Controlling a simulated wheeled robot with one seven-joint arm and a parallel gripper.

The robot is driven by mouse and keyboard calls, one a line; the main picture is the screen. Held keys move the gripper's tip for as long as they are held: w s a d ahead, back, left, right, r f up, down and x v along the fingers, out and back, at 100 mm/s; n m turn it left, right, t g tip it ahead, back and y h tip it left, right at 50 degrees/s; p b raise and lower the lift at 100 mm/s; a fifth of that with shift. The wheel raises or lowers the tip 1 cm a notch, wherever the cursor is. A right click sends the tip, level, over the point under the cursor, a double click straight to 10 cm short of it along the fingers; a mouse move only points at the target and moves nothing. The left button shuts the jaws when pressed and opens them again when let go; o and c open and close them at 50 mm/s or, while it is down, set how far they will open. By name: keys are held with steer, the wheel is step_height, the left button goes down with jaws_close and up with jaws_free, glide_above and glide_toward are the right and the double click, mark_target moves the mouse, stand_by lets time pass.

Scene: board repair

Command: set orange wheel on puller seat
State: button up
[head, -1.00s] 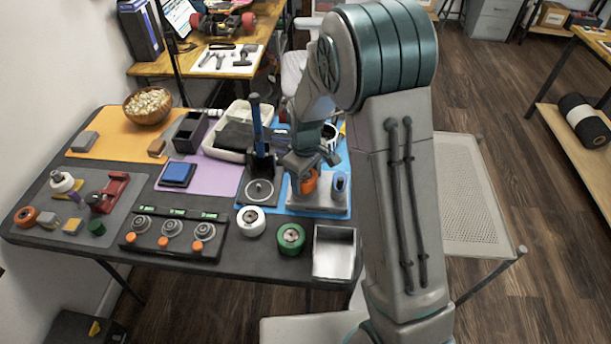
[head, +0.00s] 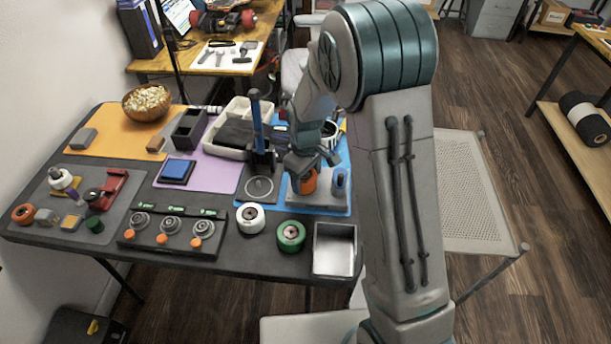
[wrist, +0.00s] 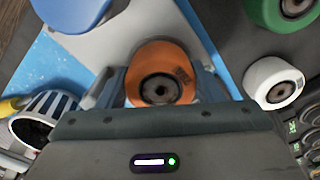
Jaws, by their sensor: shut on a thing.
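The orange wheel (head: 308,181) is between the fingers of my gripper (head: 307,165), which is shut on it. In the wrist view the orange wheel (wrist: 160,75) shows its dark hub, with a gripper finger on each side. It is over the grey block (head: 318,203) on the blue mat; whether it touches the block I cannot tell. The puller (head: 257,135) stands left of my gripper, a dark upright with a blue bar. Its round seat (head: 260,187) is on the base in front and looks empty.
A white wheel (head: 250,218) and a green wheel (head: 291,236) lie near the front edge, beside a metal tray (head: 334,250). A blue part (head: 339,179) stands right of the orange wheel. A row of dials (head: 171,230) lies to the left.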

steer(key=shift+f, duration=0.15)
stand_by(0.7)
steer(key=o, duration=1.2)
steer(key=shift+c, duration=0.2)
steer(key=shift+c, duration=0.4)
steer(key=shift+o, duration=1)
steer(key=shift+d, duration=0.1)
steer(key=shift+w, duration=0.1)
steer(key=shift+c, duration=0.4)
